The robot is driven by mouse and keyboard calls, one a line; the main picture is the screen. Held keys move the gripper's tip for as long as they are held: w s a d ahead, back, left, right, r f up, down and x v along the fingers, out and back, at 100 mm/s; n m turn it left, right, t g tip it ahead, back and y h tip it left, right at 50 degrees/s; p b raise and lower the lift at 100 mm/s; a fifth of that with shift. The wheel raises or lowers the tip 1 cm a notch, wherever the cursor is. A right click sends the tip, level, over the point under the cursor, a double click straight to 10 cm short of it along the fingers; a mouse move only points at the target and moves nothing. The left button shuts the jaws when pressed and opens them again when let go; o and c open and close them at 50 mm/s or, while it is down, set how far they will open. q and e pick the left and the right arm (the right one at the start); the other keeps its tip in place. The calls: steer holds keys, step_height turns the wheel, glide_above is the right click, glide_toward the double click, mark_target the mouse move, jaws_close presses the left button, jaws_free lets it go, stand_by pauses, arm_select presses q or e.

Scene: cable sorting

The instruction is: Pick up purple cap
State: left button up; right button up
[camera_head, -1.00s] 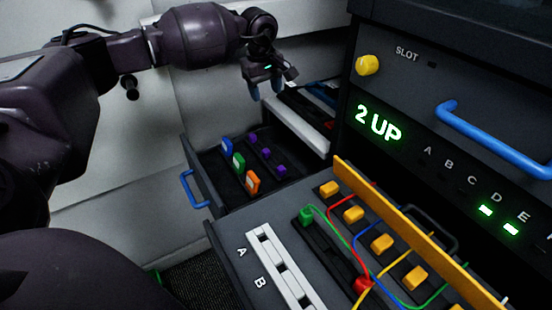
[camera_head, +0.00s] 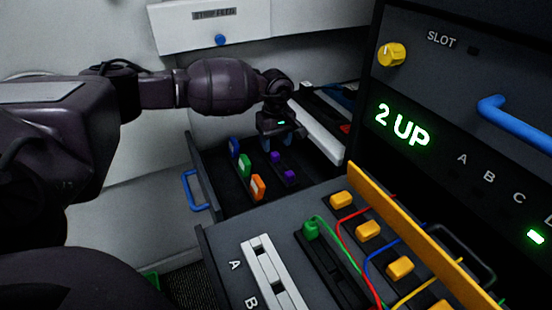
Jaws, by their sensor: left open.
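Small purple caps sit in a row in the open drawer (camera_head: 215,195). Two show clearly, a middle purple cap (camera_head: 275,157) and a nearer purple cap (camera_head: 290,175). My left gripper (camera_head: 278,143) is open, fingers pointing down, over the far end of this row. Its fingers are close to the middle cap; I cannot tell whether they touch it. The farthest part of the row is hidden behind the gripper. My right gripper is out of view.
Blue, green and orange blocks (camera_head: 258,187) stand left of the caps. A panel with yellow-orange plugs (camera_head: 368,230), coloured cables and a yellow rail (camera_head: 400,225) lies nearer right. A dark cabinet reading "2 UP" (camera_head: 402,125) rises at right.

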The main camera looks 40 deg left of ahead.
arm_select(q)
step_height(320, 180, down, 5)
steer(key=shift+s+a+r+b, duration=0.1)
steer(key=shift+a+r+b, duration=0.05)
steer(key=shift+b, duration=0.35)
steer(key=c, duration=1)
steer(key=shift+r, duration=0.55)
step_height(320, 180, up, 5)
steer(key=shift+r+p, duration=0.15)
steer(key=shift+p, duration=0.55)
step_height(320, 180, up, 13)
steer(key=p, duration=0.2)
step_height(320, 180, up, 4)
steer(key=p, duration=0.1)
glide_above(275, 154)
steer(key=shift+a+r, duration=0.1)
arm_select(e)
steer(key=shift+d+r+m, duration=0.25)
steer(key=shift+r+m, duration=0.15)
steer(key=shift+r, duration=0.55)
